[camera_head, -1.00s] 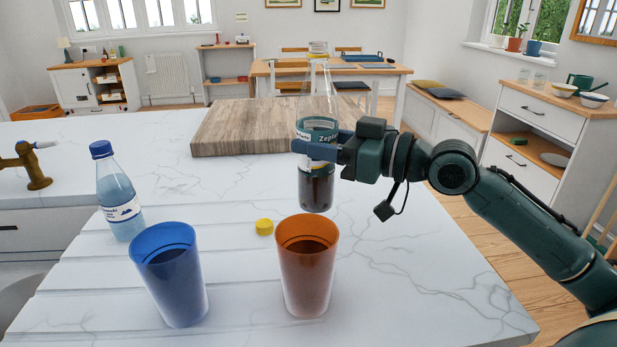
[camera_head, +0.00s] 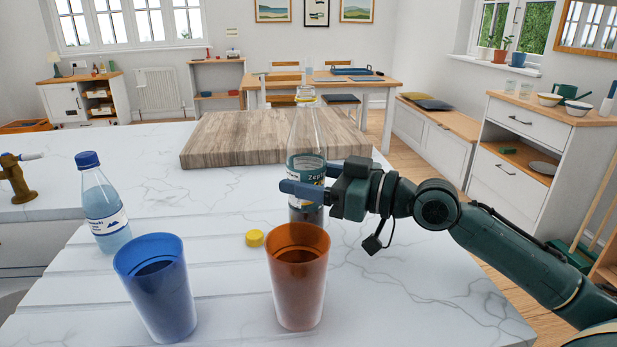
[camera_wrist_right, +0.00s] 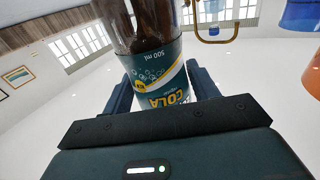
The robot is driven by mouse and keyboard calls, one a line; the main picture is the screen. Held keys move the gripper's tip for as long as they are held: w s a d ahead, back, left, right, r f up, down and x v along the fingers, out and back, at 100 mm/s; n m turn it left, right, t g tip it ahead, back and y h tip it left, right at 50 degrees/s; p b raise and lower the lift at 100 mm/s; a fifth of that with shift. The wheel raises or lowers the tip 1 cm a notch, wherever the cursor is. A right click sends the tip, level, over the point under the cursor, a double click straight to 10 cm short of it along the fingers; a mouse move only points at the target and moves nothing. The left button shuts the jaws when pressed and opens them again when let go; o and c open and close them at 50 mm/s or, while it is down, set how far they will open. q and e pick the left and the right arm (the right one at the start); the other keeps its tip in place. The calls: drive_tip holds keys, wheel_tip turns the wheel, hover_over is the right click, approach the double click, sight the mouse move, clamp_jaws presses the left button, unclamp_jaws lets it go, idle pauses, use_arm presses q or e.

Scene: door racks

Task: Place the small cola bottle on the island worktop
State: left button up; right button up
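The small cola bottle (camera_head: 306,133) stands upright, with a clear neck, a teal label and dark cola at the bottom. Its base is hidden behind the orange cup (camera_head: 297,285), so I cannot tell whether it touches the island worktop (camera_head: 400,270). My right gripper (camera_head: 308,181) has its blue fingers on both sides of the bottle, around the lower label. In the right wrist view the fingers (camera_wrist_right: 160,85) lie close against the label and seem shut on the bottle (camera_wrist_right: 158,65). My left gripper is not in view.
A blue cup (camera_head: 157,290) and a water bottle (camera_head: 103,210) stand to the left. A yellow cap (camera_head: 254,238) lies behind the orange cup. A wooden board (camera_head: 235,140) is behind the cola bottle. The worktop to the right is clear.

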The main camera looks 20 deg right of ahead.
drive_tip(key=shift+o, duration=0.7)
drive_tip(key=shift+r, duration=0.2)
drive_tip(key=shift+s+d+f+b, duration=0.35)
drive_tip(key=shift+s+d+b, duration=0.2)
drive_tip(key=shift+s+d, duration=0.2)
drive_tip(key=b+v, duration=0.1)
drive_tip(key=v, duration=0.2)
drive_tip(key=shift+b, duration=0.4)
drive_tip(key=shift+s+d, duration=0.25)
drive_tip(key=shift+s, duration=0.1)
use_arm(q)
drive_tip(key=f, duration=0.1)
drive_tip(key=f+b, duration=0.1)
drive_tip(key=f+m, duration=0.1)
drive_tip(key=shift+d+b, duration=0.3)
drive_tip(key=shift+b, duration=0.1)
use_arm(e)
approach(321, 182)
drive_tip(key=shift+r, duration=0.25)
